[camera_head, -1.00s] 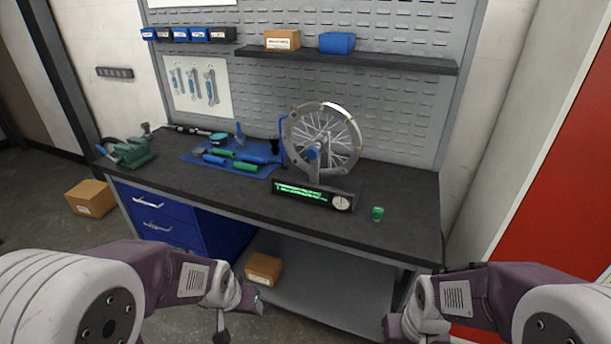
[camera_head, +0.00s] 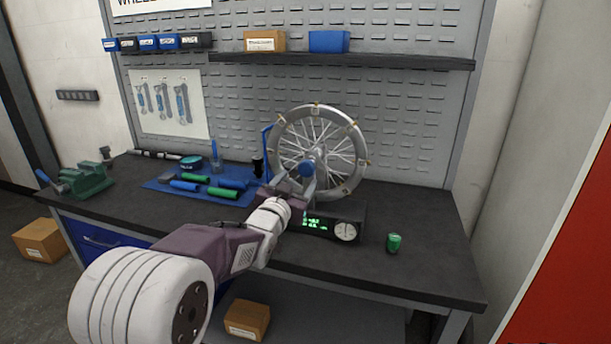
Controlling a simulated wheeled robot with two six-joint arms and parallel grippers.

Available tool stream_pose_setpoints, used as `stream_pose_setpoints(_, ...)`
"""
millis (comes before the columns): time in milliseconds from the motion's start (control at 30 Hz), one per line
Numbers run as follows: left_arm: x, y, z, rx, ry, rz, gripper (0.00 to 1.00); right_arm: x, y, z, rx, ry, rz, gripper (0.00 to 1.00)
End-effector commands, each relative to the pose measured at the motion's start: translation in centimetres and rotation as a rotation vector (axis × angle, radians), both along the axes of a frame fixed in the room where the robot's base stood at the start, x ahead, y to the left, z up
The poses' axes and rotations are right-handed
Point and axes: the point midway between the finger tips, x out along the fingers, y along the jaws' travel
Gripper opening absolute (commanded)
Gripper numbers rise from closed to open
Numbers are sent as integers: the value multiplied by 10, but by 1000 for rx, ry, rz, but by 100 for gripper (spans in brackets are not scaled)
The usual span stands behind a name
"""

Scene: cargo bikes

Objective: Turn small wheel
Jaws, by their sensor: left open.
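The small spoked wheel (camera_head: 360,152) stands upright in a stand on the workbench, with orange marks around its silver rim. A blue hub piece (camera_head: 306,169) shows at its centre. My left gripper (camera_head: 296,183) is in front of the wheel's lower left side, just below the hub, and is open. Its fingers are small and partly overlap the stand, so I cannot tell if they touch the wheel. The black display box (camera_head: 345,232) with green text and a round dial is at the wheel's foot, partly hidden by my left arm. My right gripper is out of view.
A green cup-like object (camera_head: 394,243) stands right of the display. A blue mat (camera_head: 160,184) with tools and a green vise (camera_head: 85,180) are at the left. A shelf (camera_head: 400,62) with boxes hangs above. The bench's right end is clear.

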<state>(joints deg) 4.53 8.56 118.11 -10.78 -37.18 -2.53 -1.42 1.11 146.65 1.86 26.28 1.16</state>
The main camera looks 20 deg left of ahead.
Motion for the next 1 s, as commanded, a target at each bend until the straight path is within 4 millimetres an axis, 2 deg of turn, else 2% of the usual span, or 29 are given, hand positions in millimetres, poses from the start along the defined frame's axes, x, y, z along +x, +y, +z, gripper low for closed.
stream_pose_setpoints(100,27,-1,0,-1,1,-1,63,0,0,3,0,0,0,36)
stream_pose_setpoints(300,56,-2,0,-1,0,0,63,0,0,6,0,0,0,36)
stream_pose_setpoints(633,63,-2,0,-1,1,0,63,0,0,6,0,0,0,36)
stream_pose_setpoints(800,62,-2,0,-1,1,0,16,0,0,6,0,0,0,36)
stream_pose_setpoints(867,62,-2,0,-1,1,0,0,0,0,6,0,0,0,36)
stream_pose_setpoints(1000,62,-2,0,-1,1,0,0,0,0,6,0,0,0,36)
